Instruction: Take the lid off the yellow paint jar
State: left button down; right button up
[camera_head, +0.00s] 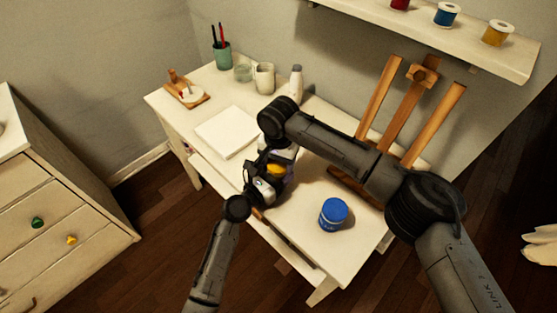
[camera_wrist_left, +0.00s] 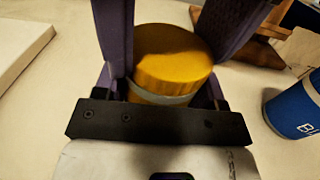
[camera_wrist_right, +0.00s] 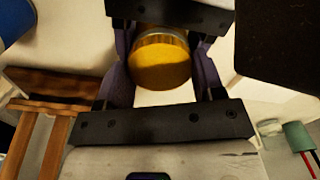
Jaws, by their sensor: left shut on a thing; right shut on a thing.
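The yellow paint jar's lid (camera_head: 277,170) shows between my two grippers over the desk's front middle. In the left wrist view the yellow lid (camera_wrist_left: 172,55) tops a pale band of the jar (camera_wrist_left: 158,97). My left gripper (camera_head: 268,183) is shut on the jar from the front left. My right gripper (camera_head: 283,158) comes from above and is shut around the lid. In the right wrist view the lid (camera_wrist_right: 160,65) faces the camera between purple fingers. The grippers hide most of the jar's body. I cannot tell whether lid and jar are apart.
A blue jar (camera_head: 333,214) stands to the right on the desk (camera_head: 300,235). A wooden easel (camera_head: 402,112) is behind my right arm. A white pad (camera_head: 226,131), a mug (camera_head: 264,77) and a green pencil cup (camera_head: 222,55) are at the back left.

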jog(key=n, duration=0.3)
jog(key=shift+d, duration=0.1)
dwell(0.3)
jog(key=o, duration=1)
jog(key=shift+c, duration=0.2)
jog(key=shift+o, duration=0.2)
jog(key=shift+a, duration=0.2)
